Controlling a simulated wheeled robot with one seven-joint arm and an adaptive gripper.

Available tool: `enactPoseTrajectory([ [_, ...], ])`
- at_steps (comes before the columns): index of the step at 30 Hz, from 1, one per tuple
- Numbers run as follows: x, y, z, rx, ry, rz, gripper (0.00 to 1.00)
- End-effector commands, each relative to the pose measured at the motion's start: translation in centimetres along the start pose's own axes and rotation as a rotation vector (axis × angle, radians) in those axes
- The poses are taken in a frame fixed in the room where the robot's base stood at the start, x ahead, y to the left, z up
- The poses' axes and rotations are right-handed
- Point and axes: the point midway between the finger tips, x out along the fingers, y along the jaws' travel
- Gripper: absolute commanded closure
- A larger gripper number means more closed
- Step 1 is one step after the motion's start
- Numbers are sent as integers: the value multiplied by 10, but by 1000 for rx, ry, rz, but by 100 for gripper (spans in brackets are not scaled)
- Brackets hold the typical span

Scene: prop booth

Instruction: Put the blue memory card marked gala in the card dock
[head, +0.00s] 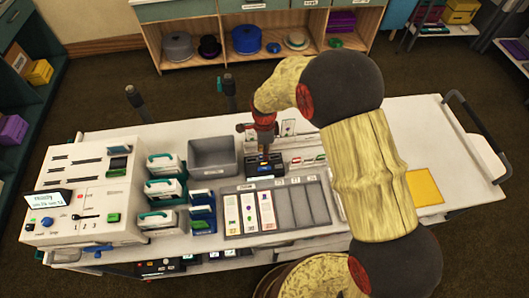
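My gripper (264,151) points down over a small dark block with blue and yellow patches (265,166) near the middle of the cart top. Its fingers are too small and dark to tell whether they are open or shut, or whether they hold anything. The dark block may be the card dock, but I cannot read a label on it. I cannot pick out a blue card marked gala. Small red, white and green pieces (308,161) lie just right of the block.
A grey bin (212,172) stands left of my gripper. A white console (70,232) with buttons fills the left end. A yellow square (424,187) lies at right, with bare white cart top (435,140) around it.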

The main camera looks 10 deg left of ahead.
Motion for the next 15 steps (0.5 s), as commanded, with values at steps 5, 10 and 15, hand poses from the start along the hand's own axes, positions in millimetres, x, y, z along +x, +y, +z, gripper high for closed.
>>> enactPoseTrajectory([
  [5, -36, -2, 0, 0, -1, -6, 74],
  [10, -70, -1, 0, 0, -1, -4, 74],
  [15, -95, -1, 0, 0, 0, -2, 74],
])
